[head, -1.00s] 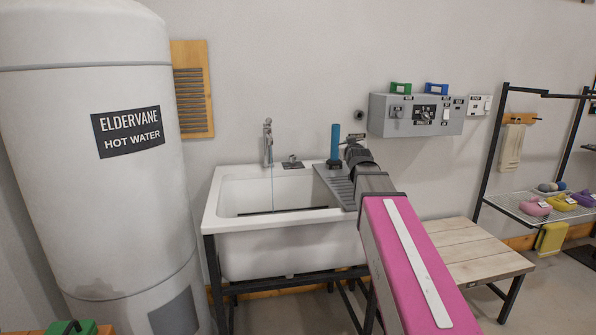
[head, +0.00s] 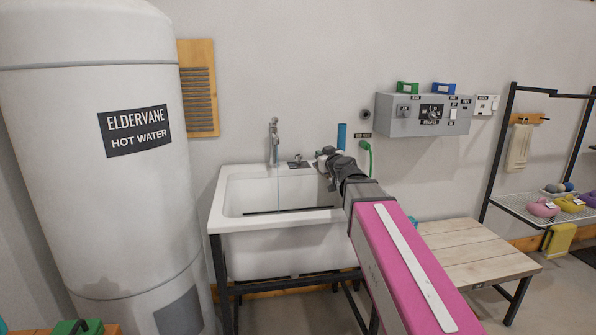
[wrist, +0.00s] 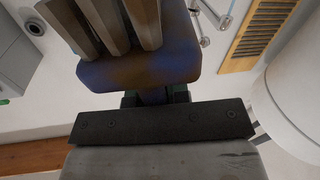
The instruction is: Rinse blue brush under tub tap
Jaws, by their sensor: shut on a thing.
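My gripper (head: 328,162) is over the right back part of the white tub (head: 262,226). In the wrist view my gripper (wrist: 155,98) is shut on the blue brush (wrist: 140,70), a dark blue block stained brown with thick grey-brown tufts. In the head view the brush is hard to make out against my gripper. The tub tap (head: 274,142) stands at the back of the tub, left of my gripper and apart from it. A thin blue stream of water (head: 278,188) falls from it into the tub.
A tall hot water tank (head: 95,190) stands at the left. An upright blue cylinder (head: 342,135) and a green hose (head: 366,157) are behind my gripper. A grey control box (head: 422,115) is on the wall. A wooden bench (head: 475,250) stands right of the tub.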

